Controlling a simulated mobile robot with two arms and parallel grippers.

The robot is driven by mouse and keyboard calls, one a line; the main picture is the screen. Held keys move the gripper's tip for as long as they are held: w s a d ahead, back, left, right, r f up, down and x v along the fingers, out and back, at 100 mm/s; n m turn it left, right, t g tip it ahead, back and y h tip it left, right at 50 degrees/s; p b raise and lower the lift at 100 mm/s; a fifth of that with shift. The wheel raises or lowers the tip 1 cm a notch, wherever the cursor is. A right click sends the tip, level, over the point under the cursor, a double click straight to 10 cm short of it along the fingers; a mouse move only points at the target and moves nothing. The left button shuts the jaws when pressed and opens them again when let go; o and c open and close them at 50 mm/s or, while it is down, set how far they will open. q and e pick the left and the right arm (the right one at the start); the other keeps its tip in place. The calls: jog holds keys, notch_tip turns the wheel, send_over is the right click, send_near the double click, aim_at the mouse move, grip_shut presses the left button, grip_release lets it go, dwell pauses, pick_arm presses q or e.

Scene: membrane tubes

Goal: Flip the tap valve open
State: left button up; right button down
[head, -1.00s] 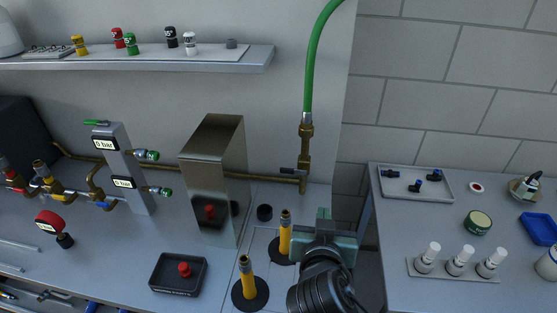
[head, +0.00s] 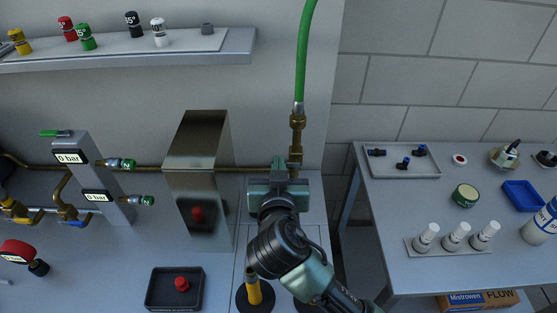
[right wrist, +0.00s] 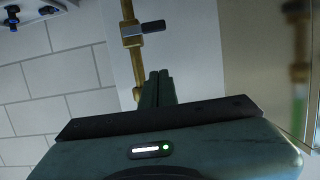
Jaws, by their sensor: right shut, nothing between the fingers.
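The brass tap valve shows in the right wrist view (right wrist: 132,36) on an upright brass pipe. Its short dark handle (right wrist: 153,27) sticks out sideways, across the pipe. In the head view the brass fitting (head: 297,125) hangs below the green hose, and my right gripper hides the handle. My right gripper (head: 279,168) is in front of the lower pipe; its fingers show shut and empty in the right wrist view (right wrist: 158,76). The fingertips appear just below the handle in that picture; I cannot tell the depth gap. My left gripper is not in view.
A steel box (head: 198,150) stands left of my right gripper. A yellow-handled tool on a black base (head: 253,290) stands below my arm. A green hose (head: 304,50) hangs above. The right table (head: 385,225) holds a tray, white bottles and a blue dish.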

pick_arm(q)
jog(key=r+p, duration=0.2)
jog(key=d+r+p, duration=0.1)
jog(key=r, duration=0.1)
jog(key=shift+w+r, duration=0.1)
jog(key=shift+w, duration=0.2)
pick_arm(e)
jog(key=w+f, duration=0.5)
jog(key=w, duration=0.1)
jog(key=shift+d+f, duration=0.15)
jog(key=shift+f, duration=0.15)
jog(key=shift+w, duration=0.1)
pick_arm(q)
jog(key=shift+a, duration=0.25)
